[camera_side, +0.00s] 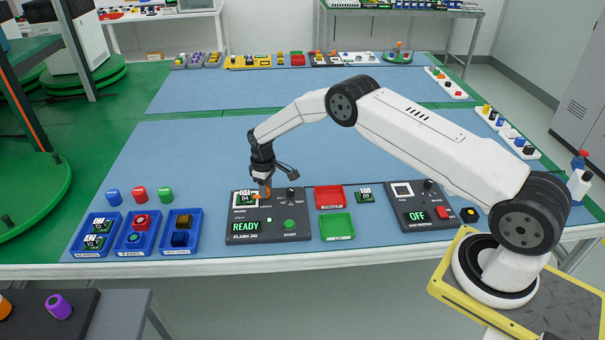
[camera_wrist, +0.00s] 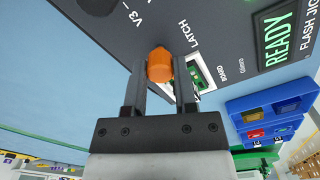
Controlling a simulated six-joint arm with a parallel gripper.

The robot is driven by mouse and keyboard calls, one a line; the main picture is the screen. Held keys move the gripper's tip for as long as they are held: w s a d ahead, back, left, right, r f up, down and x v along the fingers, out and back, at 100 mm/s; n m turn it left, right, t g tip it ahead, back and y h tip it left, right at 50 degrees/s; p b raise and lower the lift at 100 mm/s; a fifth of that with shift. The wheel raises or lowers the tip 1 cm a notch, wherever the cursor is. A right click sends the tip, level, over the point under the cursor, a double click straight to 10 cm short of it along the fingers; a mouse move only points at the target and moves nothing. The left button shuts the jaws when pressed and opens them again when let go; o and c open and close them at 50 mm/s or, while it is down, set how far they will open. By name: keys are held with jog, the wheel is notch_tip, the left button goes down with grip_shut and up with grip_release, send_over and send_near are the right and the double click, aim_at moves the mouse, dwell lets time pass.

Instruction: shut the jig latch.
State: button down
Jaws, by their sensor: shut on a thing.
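The flash jig (camera_side: 268,236) is a dark panel near the table's front edge. Its display (camera_side: 245,226) reads READY. A green board (camera_side: 244,200) sits in the jig's white-framed seat; it also shows in the wrist view (camera_wrist: 196,76). The orange latch (camera_wrist: 159,66) stands beside the seat, near the LATCH label. My gripper (camera_wrist: 160,80) is shut on the orange latch, with one finger on each side of it. In the side view my gripper (camera_side: 263,183) reaches down over the jig and partly covers the latch. The latch's exact angle is hard to tell.
Red (camera_side: 328,197) and green (camera_side: 337,227) trays lie right of the jig, then a second panel (camera_side: 420,215) reading OFF. Blue bins (camera_side: 182,232) with parts stand to the left, with blue, red and green pieces behind them.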

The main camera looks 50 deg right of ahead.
jog(key=shift+c, duration=2)
grip_release()
jog(key=shift+r, duration=0.1)
jog(key=shift+r, duration=3.85)
jog(key=shift+r, duration=0.1)
